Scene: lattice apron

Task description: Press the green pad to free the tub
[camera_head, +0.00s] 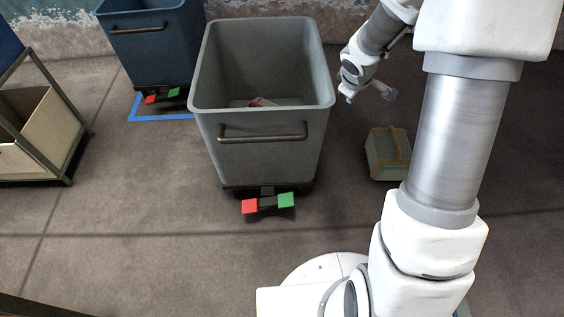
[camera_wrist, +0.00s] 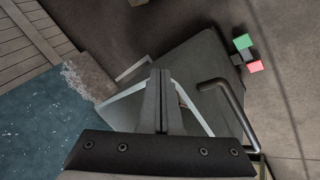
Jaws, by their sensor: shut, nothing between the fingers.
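The grey tub (camera_head: 260,160) stands upright on a dark base in the middle of the head view. A green pad (camera_head: 286,200) and a red pad (camera_head: 249,206) stick out at the front of its base, green on the right. In the wrist view a green pad (camera_wrist: 243,42) and a red pad (camera_wrist: 255,67) show at the upper right, beyond a dark bar handle (camera_wrist: 222,88). My gripper (camera_head: 388,93) is right of the tub, up near its rim and apart from the green pad. Its fingers (camera_wrist: 160,74) are shut and empty.
A blue tub (camera_head: 152,48) with its own red and green pads stands at the back left, by blue floor tape (camera_head: 160,119). A small box with a handle (camera_head: 385,160) sits right of the grey tub. A rack (camera_head: 45,140) stands at left. The floor ahead is clear.

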